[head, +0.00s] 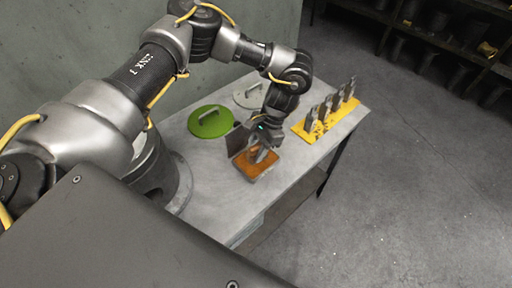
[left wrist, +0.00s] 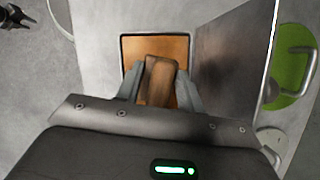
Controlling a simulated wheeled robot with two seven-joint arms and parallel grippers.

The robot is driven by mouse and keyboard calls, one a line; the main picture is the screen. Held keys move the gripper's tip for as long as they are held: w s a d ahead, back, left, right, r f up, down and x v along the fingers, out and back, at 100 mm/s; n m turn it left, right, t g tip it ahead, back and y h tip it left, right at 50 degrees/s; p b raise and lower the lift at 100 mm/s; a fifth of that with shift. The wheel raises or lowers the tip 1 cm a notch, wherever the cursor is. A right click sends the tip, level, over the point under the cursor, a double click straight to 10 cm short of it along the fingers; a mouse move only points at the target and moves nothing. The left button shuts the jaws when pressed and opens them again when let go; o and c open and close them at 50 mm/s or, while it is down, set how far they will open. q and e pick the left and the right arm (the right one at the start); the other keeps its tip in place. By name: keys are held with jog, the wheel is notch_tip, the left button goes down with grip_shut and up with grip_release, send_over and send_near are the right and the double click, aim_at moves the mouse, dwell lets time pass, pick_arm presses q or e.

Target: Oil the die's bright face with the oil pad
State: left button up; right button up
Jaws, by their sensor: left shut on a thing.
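The oil pad (head: 244,164) is an orange-brown pad in a shallow dark box on the table, with its dark lid (left wrist: 232,55) standing open. The pad (left wrist: 133,48) also shows in the left wrist view. My left gripper (head: 264,148) points down over the pad and is shut on the die (left wrist: 160,80), a narrow metal block that looks brown there. The die's lower end is over the pad; I cannot tell whether it touches. Its bright face is hidden from me. A dark shape, probably my right gripper (left wrist: 16,17), shows small at the top left corner of the left wrist view.
A green disc with a handle (head: 210,122) lies left of the pad and a grey disc with a handle (head: 249,95) behind it. A yellow rack (head: 345,119) with several upright metal pieces stands to the right. The table's (head: 222,205) near part is bare.

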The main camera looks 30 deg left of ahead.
aim_at(250, 149)
pick_arm(q)
jog(key=shift+f, duration=0.4)
jog(key=shift+f, duration=0.1)
dwell(2.2)
notch_tip(250, 149, up, 7)
jog(key=p, duration=0.8)
jog(key=shift+p, duration=0.3)
dwell(0.5)
